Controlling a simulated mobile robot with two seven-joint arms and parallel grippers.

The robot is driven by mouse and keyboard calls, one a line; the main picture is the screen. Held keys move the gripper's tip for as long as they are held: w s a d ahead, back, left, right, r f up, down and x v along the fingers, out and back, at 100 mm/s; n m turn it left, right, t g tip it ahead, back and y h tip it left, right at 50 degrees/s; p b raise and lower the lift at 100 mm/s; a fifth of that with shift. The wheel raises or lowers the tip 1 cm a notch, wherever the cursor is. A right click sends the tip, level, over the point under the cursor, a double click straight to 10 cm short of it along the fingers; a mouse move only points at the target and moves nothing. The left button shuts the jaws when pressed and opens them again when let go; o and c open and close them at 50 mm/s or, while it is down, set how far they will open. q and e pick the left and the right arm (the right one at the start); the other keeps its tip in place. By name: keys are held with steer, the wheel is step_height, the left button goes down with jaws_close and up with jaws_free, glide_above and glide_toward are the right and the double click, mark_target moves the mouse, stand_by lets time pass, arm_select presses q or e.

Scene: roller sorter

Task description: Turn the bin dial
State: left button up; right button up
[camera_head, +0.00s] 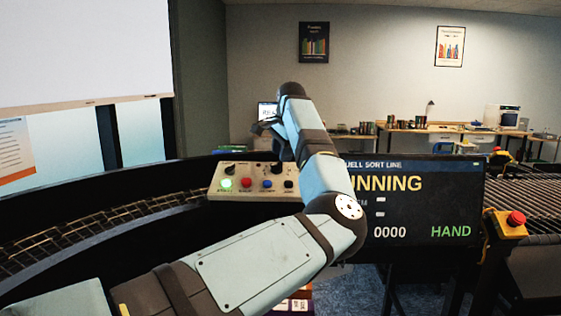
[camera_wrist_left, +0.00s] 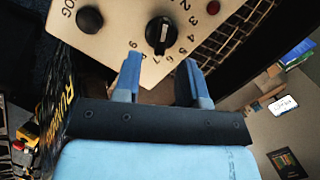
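The control panel (camera_head: 253,173) is a cream box with two black dials and several coloured buttons. In the left wrist view, a black round dial (camera_wrist_left: 159,35) with a white pointer mark sits on the panel, with numbers around it. My left gripper (camera_wrist_left: 160,62) is open and empty. Its two blue fingers straddle the dial's line but their tips appear short of the dial, apart from it. In the head view my left arm covers the panel's right end, and the gripper is largely hidden. My right gripper is not in view.
A black display (camera_head: 420,205) reads RUNNING and HAND behind my arm. A red button (camera_head: 515,218) on a yellow box stands at the right. A roller conveyor (camera_head: 530,196) runs at the far right. A wire mesh track (camera_head: 110,222) curves along the left.

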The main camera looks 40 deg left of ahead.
mark_target(276, 167)
arm_select(q)
steer(key=shift+x, duration=1.1)
steer(key=shift+a+f, duration=0.2)
steer(key=shift+f, duration=0.3)
jaws_close()
steer(key=shift+d+m, duration=0.1)
steer(key=shift+m, duration=0.2)
